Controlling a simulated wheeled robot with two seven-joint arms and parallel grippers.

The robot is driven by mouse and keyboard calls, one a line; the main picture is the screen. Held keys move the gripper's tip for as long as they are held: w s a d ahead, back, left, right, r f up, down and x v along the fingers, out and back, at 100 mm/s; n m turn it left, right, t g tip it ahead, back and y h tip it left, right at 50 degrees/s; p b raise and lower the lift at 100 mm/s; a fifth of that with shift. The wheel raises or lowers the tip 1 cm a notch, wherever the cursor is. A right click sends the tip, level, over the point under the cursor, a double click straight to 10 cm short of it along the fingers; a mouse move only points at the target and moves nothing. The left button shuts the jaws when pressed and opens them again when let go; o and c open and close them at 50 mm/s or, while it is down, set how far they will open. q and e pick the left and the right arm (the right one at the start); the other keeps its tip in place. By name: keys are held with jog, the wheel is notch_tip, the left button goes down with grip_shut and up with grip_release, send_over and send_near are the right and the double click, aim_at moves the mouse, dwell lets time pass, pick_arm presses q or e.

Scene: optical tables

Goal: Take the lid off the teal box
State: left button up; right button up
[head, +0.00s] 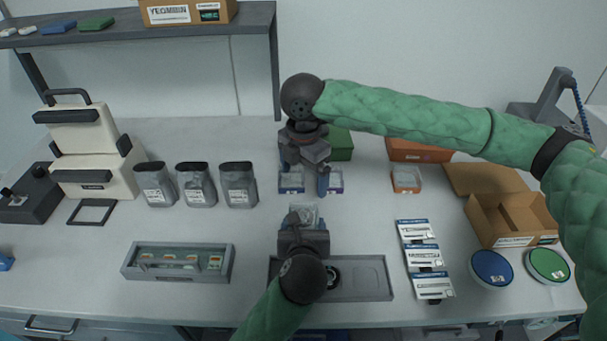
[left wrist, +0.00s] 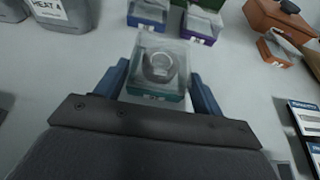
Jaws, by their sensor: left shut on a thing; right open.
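The teal box (left wrist: 155,97) has a clear see-through lid (left wrist: 160,60) and a round ring-like item showing inside. My left gripper (left wrist: 159,82) has a blue finger on each side of the box and is shut on it; I cannot tell whether the fingers press on the base or on the lid. In the head view the box (head: 304,214) sits just beyond the left gripper, partly hidden by it. My right gripper (head: 305,178) is open and empty, pointing down behind the teal box, above the area of the blue and purple boxes.
A blue box (head: 291,184) and a purple box (head: 336,184) stand behind the teal box, and an orange one (head: 406,180) to the right. A grey tray (head: 372,282) lies in front, partly under my left arm. Grey pouches (head: 238,185) stand left; an open carton (head: 512,222) stands right.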

aim_at(304, 211)
notch_tip(304, 211, down, 12)
jog(key=n, duration=0.9)
jog(key=shift+s, duration=0.1)
dwell(0.4)
jog(key=c, duration=1.2)
jog(key=shift+r, duration=0.15)
pick_arm(q)
jog(key=shift+f, duration=0.25)
pick_arm(e)
jog(key=shift+r, duration=1.05)
